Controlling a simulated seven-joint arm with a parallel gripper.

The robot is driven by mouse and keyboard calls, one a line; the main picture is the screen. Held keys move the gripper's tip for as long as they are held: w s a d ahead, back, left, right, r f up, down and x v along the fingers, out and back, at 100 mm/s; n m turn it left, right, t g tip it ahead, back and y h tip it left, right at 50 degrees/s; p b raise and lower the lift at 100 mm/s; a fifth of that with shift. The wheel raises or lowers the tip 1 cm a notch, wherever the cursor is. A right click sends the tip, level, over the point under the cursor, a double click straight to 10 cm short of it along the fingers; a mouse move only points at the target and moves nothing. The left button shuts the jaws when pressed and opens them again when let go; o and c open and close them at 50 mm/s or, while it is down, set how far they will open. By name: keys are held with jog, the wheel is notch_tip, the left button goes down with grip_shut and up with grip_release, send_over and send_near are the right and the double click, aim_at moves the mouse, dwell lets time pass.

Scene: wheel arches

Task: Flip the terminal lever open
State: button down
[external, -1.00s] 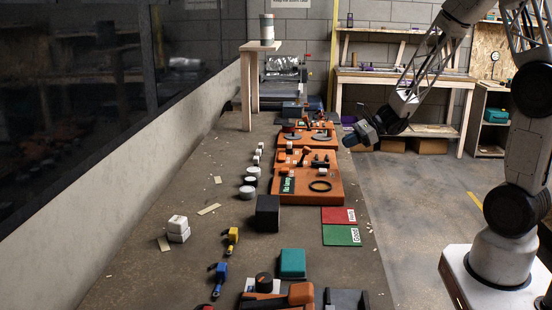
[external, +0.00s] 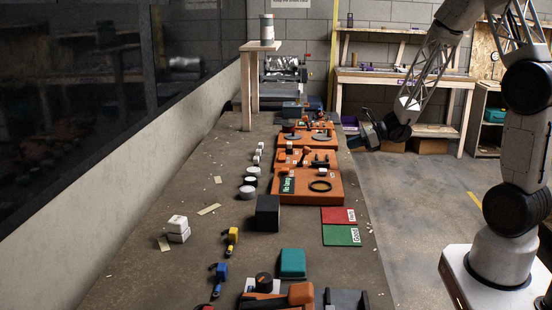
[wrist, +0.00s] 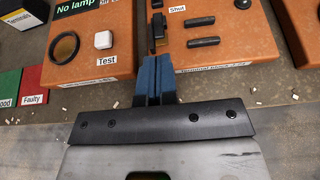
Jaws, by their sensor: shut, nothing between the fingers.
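The terminal block board is an orange panel (wrist: 225,48) in the upper right of the wrist view, with a "Shut" label and two black bars (wrist: 201,31). A dark lever (wrist: 158,28) stands at its left side, beside the "Shut" label. My gripper (wrist: 154,62) shows blue fingers, shut and empty, at the board's front left edge, just short of the lever in the picture. I cannot tell whether they touch the board. In the external view my gripper (external: 354,142) is at the right edge of the bench, and the lever is too small to read clearly.
An orange panel (wrist: 92,55) with a dark ring, white Test button and "No lamp" label lies left of the terminal board. Red and green cards (external: 342,235) lie in front of it. A black box (external: 267,213) stands nearby. Small pale scraps litter the bench edge.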

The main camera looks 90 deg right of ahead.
jog(key=shift+w+f, duration=0.1)
send_near(304, 156)
jog(key=f, duration=0.1)
jog(key=d+f, duration=0.1)
jog(key=shift+w+d+f, duration=0.1)
jog(key=shift+w+f, duration=0.1)
jog(key=shift+f, duration=0.15)
jog(key=shift+w+r, duration=0.2)
jog(key=shift+w, duration=0.3)
jog(key=shift+w+r, duration=0.25)
jog(key=shift+w, duration=0.25)
jog(key=shift+w+r, duration=0.35)
jog(key=shift+w, duration=0.4)
